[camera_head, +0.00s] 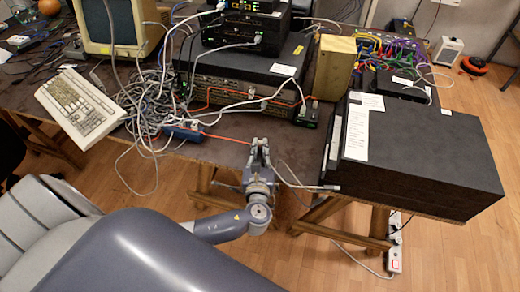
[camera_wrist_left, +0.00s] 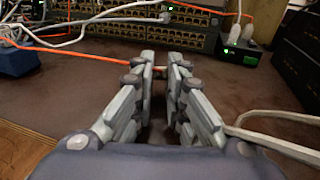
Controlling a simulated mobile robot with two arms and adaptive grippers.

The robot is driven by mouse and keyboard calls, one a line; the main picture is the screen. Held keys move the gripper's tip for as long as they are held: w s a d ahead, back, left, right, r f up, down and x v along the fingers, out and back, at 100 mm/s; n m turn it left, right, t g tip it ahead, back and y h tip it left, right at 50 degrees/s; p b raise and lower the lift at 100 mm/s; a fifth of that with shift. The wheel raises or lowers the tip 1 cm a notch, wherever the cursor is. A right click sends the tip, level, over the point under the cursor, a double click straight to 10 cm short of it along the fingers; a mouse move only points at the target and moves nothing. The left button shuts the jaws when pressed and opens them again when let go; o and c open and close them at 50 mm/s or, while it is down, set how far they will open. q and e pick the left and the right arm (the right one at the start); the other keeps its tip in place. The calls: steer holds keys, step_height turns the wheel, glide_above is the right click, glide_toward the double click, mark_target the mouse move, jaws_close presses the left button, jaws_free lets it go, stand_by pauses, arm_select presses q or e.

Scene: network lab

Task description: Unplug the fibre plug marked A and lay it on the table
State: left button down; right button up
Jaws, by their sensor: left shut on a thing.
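My left gripper (camera_head: 260,148) is over the front part of the table (camera_head: 222,152), and in the left wrist view (camera_wrist_left: 160,72) its fingertips are closed around a small plug (camera_wrist_left: 159,74). The fingers hide most of the plug, and no letter A is readable on it. An orange fibre cable (camera_head: 228,139) runs left from the fingertips; it also shows in the left wrist view (camera_wrist_left: 88,58). The held plug is apart from the small black box (camera_head: 308,115) with a green light. I cannot tell if the plug touches the table. My right gripper is not in view.
A blue box (camera_head: 184,134) and tangled grey cables lie left of the gripper. Stacked switches (camera_head: 235,82) stand behind it. A large black case (camera_head: 420,155) stands to the right. A white cable (camera_head: 310,187) hangs at the table's front edge.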

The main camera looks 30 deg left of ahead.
arm_select(q)
steer(key=shift+f, duration=0.4)
steer(key=c, duration=1.5)
jaws_free()
steer(key=shift+c, duration=0.2)
steer(key=v, duration=1.2)
